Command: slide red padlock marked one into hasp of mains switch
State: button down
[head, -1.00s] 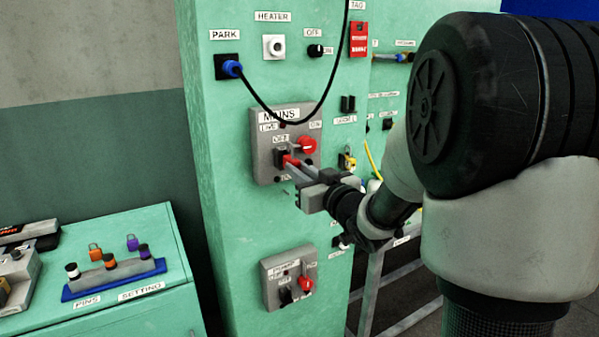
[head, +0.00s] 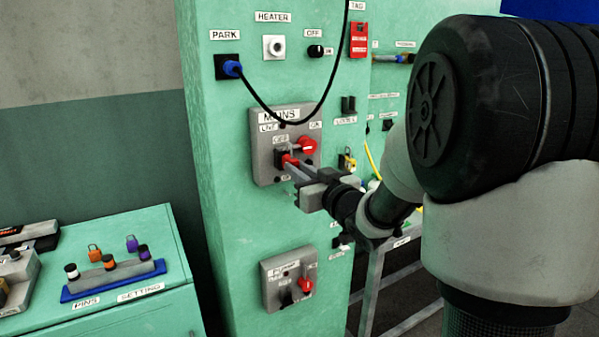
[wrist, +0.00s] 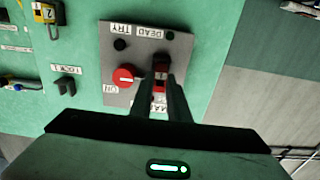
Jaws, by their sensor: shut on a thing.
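The mains switch is a grey box (head: 264,160) on the green cabinet, with a red round knob (head: 307,146) at its right. My gripper (head: 291,164) is at the lower middle of this box, its fingers shut on the red padlock (head: 287,159). The padlock is against or just in front of the dark hasp area below the OFF label. In the wrist view the mains box (wrist: 180,50) appears upside down, with the red knob (wrist: 124,76) left of my fingers.
A black cable hangs in a loop from the blue PARK plug (head: 232,69) down past the top of the mains box. A second grey switch box (head: 270,290) is below. A yellow padlock (head: 347,161) hangs to the right. A green bench (head: 175,300) with pins stands at left.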

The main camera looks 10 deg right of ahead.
jog(key=shift+b+x, duration=0.3)
jog(key=shift+x, duration=1.35)
jog(key=c, duration=1.6)
grip_release()
jog(key=v, duration=1.7)
jog(key=shift+s, duration=0.25)
